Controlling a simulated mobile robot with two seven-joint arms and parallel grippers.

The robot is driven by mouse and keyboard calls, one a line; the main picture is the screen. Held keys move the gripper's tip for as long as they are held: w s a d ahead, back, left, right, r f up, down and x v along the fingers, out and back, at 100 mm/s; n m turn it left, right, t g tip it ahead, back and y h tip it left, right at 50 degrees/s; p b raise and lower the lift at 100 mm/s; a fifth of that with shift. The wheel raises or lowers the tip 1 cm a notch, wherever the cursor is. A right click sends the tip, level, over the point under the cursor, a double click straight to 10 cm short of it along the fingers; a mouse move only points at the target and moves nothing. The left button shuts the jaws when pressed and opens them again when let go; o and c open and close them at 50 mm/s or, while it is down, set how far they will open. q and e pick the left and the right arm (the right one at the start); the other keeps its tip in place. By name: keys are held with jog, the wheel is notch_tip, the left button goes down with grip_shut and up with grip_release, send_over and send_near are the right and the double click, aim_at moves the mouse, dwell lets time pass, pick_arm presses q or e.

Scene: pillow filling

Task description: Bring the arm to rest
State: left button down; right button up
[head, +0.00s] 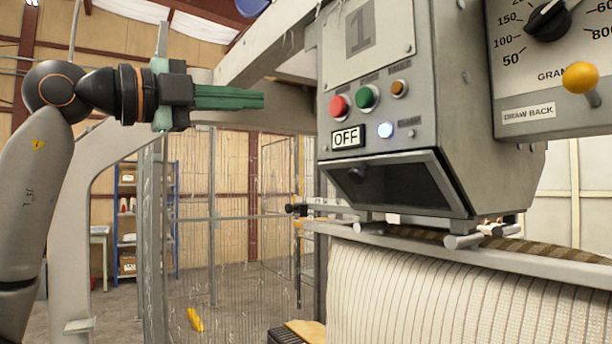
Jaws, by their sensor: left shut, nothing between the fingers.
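My left arm comes in from the left edge and bends at a dark elbow-like joint. My left gripper (262,99) is shut and empty, its green fingers together and pointing right. It is held in the air in the upper left, left of the machine's control box (450,100), with a visible gap between them. My right gripper is not in view.
Behind are a mesh fence (230,235) and blue shelves (127,220).

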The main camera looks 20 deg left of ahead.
pick_arm(q)
jog(key=w+d+f+m+g+h, duration=0.1)
jog(key=w+d+f+g+h, duration=0.2)
jog(key=f, duration=0.4)
jog(key=w+d+f+m+g+h+p, duration=0.1)
jog(key=w+d+f+h, duration=0.1)
jog(key=d+f, duration=0.45)
jog(key=w+d+f+m+g+h, duration=0.1)
jog(key=w+d+f+g+h, duration=0.15)
jog(key=f, duration=0.45)
notch_tip(320, 180, down, 22)
jog(key=w+r+n+t+y+p, duration=0.1)
jog(key=w+n+t+y, duration=0.25)
jog(key=n+t, duration=0.75)
jog(key=s+a+f+n+g+y, duration=0.1)
jog(key=s+a+f+n+y, duration=0.2)
jog(key=f, duration=0.5)
jog(key=s+f+n+g+y+p, duration=0.1)
jog(key=s+f+n+y, duration=0.3)
jog(key=f, duration=0.5)
jog(key=s+a+f+n+g+y, duration=0.1)
jog(key=s+a+f+n+y, duration=0.1)
jog(key=f+n+y, duration=0.45)
jog(key=s+f+n+g, duration=0.1)
jog(key=s+f+g, duration=0.7)
jog(key=s+f, duration=1.1)
jog(key=shift+s+f+n+p, duration=0.35)
jog(key=shift+s+p, duration=0.05)
jog(key=shift+s, duration=0.7)
